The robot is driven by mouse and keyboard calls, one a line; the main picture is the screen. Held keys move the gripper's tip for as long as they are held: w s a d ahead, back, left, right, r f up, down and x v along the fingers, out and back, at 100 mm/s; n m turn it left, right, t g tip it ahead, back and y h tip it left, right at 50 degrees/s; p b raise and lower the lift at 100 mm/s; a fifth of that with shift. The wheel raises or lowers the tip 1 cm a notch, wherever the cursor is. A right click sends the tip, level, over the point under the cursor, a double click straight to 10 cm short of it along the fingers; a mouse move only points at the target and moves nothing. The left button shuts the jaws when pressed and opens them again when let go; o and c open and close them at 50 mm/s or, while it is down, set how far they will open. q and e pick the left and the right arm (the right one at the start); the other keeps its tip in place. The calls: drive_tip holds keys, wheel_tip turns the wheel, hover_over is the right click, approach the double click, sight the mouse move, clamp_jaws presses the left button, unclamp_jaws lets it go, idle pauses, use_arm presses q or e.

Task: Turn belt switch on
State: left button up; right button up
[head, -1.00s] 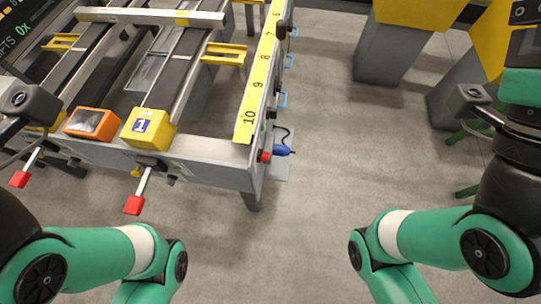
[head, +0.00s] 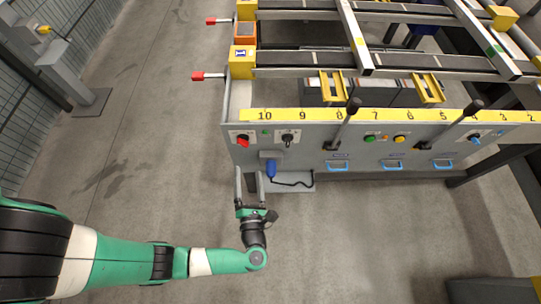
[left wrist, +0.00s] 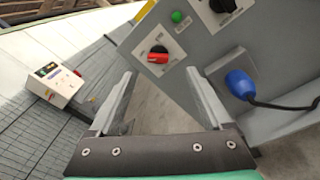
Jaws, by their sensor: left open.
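The grey side panel (head: 300,155) of the runout table carries the switches. A red rotary switch (head: 243,141) sits near its left end, and it also shows in the left wrist view (left wrist: 158,56). A black rotary switch (head: 288,139) sits to its right; only part of it (left wrist: 221,4) shows at the top of the left wrist view. I cannot read their labels. My left gripper (head: 249,176) is open and empty, just in front of and below the red switch. In the left wrist view its jaws (left wrist: 160,84) are spread, with the red switch beyond them. My right gripper is out of view.
A blue plug (head: 271,169) with a black cable hangs close beside my left gripper. A green light (left wrist: 177,17) is between the switches. Black levers (head: 344,123) and blue handles (head: 338,165) stand out farther right.

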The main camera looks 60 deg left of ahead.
use_arm(q)
drive_tip(key=s+d+f+m, duration=0.1)
drive_tip(key=s+d+m, duration=0.1)
drive_tip(key=t+b, duration=0.2)
approach(242, 146)
drive_tip(key=shift+m+h, duration=0.3)
drive_tip(key=shift+h, duration=0.1)
drive_tip(key=x, duration=0.8)
drive_tip(key=shift+w+a+r, duration=0.15)
drive_tip(key=shift+a+r, duration=0.05)
drive_tip(key=shift+r, duration=0.15)
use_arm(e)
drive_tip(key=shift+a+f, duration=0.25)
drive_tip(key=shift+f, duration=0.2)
use_arm(q)
clamp_jaws()
drive_tip(key=shift+p, duration=0.3)
